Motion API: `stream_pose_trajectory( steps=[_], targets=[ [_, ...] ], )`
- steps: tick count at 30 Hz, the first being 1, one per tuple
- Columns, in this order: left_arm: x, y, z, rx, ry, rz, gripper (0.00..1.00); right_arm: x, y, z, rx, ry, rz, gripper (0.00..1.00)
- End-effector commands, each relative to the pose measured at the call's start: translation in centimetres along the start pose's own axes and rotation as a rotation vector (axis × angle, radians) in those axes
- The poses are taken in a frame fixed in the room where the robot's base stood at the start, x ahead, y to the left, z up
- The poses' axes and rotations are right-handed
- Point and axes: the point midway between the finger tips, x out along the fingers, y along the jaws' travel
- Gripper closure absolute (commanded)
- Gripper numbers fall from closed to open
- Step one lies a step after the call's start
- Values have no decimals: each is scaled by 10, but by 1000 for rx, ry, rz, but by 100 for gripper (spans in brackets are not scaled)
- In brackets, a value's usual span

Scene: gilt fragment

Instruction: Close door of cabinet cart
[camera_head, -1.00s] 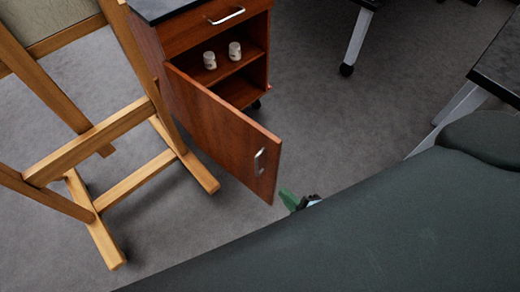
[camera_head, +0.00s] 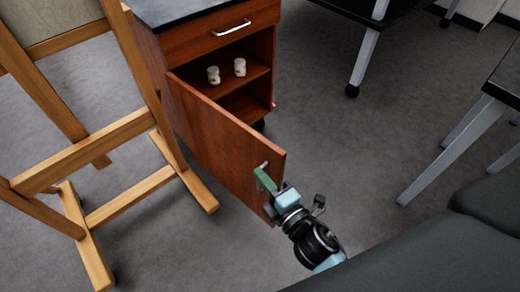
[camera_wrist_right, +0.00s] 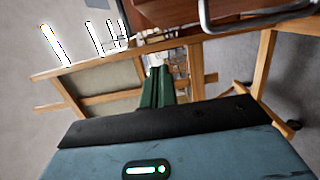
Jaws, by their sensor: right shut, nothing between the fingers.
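The cabinet cart (camera_head: 220,38) is reddish-brown wood with a dark top. Its door (camera_head: 215,132) stands wide open, swung out toward me, and the shelf inside shows. My right gripper (camera_head: 262,178) has green fingers, shut and empty, at the free edge of the door. It covers most of the door handle (camera_head: 264,165); I cannot tell whether it touches the door. In the right wrist view the shut fingers (camera_wrist_right: 157,88) point away, with a silver handle bar (camera_wrist_right: 255,24) and reddish-brown wood (camera_wrist_right: 170,10) above them. My left gripper is not in view.
Two small pale cups (camera_head: 213,75) stand on the cart's shelf. A wooden easel (camera_head: 100,140) stands close to the left of the cart. Tables with grey legs (camera_head: 440,150) are at the right. The floor (camera_head: 325,130) right of the door is clear.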

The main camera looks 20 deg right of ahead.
Motion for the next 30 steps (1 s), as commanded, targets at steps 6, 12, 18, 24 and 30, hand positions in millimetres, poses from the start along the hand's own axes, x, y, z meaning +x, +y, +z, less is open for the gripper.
stream_pose_trajectory(
  steps=[6, 12, 18, 24, 30],
  targets=[
    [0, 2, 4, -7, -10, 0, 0, 41, 1, 0, -1, 0, 2, 100],
    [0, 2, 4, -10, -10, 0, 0, 66, 0, 11, -4, 0, -1, 100],
    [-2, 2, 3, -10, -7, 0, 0, 71, 0, 32, 0, 0, 0, 100],
    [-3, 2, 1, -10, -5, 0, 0, 72, 0, 39, 1, 0, -1, 100],
    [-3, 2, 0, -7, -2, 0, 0, 72, 0, 39, 1, 0, -1, 100]
  ],
)
